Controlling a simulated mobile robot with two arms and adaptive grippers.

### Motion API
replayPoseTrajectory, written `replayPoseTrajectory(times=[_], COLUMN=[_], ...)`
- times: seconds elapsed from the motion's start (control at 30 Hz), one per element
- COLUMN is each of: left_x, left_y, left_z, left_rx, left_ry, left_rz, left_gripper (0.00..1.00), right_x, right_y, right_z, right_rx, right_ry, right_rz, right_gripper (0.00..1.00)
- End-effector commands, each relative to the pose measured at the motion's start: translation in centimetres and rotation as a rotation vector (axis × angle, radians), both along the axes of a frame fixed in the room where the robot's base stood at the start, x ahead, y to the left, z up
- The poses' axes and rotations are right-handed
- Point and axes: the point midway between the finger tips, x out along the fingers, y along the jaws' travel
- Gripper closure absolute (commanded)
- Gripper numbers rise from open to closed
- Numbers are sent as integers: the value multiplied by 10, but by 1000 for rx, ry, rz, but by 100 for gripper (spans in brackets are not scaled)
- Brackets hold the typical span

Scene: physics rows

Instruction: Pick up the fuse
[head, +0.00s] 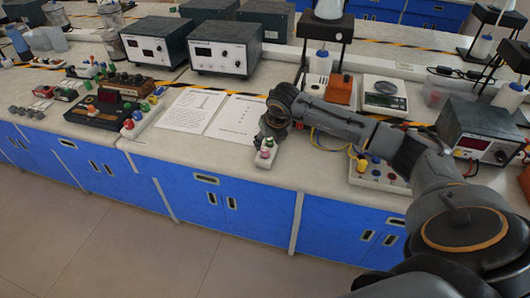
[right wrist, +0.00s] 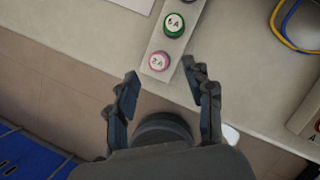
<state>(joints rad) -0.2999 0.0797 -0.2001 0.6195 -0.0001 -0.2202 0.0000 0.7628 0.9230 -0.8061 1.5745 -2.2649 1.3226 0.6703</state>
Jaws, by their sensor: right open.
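In the right wrist view, a light strip-shaped holder carries round fuses: a pink-rimmed one (right wrist: 159,61) marked like "2 A" at its near end and a green-rimmed one (right wrist: 174,25) marked like "5 A" behind it. In the head view, the holder (head: 264,163) lies near the bench's front edge, with the fuses small on top. My right gripper (right wrist: 160,72) is open and empty, its fingers spread to either side of the holder's near end, close to the pink fuse. In the head view, the right gripper (head: 268,139) hides part of the holder. My left gripper is not in view.
Paper sheets (head: 190,109) lie left of the holder. A similar strip with coloured tops (head: 142,117) stands further left. A white terminal box (head: 378,177) with wires is to the right. Power supplies (head: 224,50) stand behind. The bench's front edge is close.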

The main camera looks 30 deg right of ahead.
Motion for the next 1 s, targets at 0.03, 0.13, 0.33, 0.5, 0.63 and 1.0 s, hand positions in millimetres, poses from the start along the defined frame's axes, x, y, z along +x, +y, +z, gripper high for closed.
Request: replayPoseTrajectory(times=[0.03, 0.13, 0.33, 0.5, 0.63, 1.0], left_x=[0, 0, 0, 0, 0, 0], left_y=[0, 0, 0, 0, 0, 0], left_z=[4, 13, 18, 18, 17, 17], left_rx=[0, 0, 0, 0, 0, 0], left_ry=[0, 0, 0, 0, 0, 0], left_rz=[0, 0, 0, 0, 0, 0], left_gripper=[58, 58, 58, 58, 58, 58], right_x=[1, 4, 13, 15, 15, 15], right_y=[1, 2, 1, 1, 1, 0], right_z=[-4, -17, -43, -48, -48, -47], right_rx=[1, 2, 2, 1, 1, 1], right_ry=[3, 6, 3, 1, 1, 1], right_rz=[0, -1, -1, 1, 1, 0], right_gripper=[48, 48, 48, 48, 50, 99])
